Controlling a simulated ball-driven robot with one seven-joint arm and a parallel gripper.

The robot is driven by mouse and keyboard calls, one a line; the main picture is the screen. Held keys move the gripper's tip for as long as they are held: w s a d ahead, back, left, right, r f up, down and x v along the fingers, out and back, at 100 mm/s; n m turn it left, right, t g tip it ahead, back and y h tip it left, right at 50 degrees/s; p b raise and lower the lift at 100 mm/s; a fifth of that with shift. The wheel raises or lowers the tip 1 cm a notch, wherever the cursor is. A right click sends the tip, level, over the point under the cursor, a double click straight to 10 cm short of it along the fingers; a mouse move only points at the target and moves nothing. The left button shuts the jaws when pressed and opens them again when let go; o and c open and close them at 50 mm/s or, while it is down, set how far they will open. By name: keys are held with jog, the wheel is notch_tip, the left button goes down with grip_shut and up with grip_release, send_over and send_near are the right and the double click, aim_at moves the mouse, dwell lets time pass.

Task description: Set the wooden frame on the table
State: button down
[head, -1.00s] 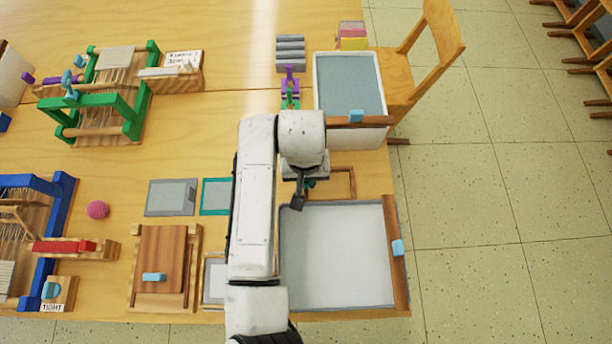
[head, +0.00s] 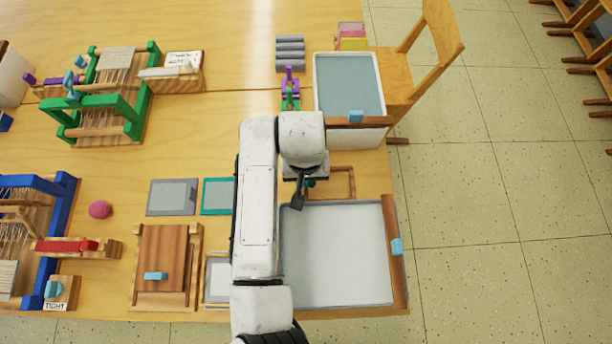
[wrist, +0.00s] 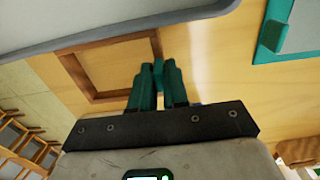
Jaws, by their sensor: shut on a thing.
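The wooden frame (head: 352,184) is a thin brown rectangle between the two large trays, partly hidden by my arm in the head view. In the wrist view the wooden frame (wrist: 110,41) appears close ahead and left of my fingers, with an open middle showing the table (wrist: 205,62). My gripper (wrist: 158,76) has green fingers shut on a small teal piece at the frame's near side. In the head view my gripper (head: 307,183) is mostly hidden under the arm. I cannot tell whether the frame touches the table.
A white-filled tray (head: 389,215) lies in front of the frame, and a deep blue-grey tub (head: 318,90) stands behind it. Flat grey (head: 153,211) and teal-edged (head: 205,211) panels lie to the left. Looms crowd the left side. A chair (head: 443,40) stands beyond the right edge.

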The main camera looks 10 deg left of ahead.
jog(key=shift+f+p, duration=0.3)
jog(key=shift+f, duration=0.75)
dwell(1.7)
dwell(0.3)
jog(key=c, duration=1.1)
grip_release()
jog(key=shift+o, duration=0.2)
notch_tip(320, 180, up, 11)
jog(key=shift+a+f, duration=0.1)
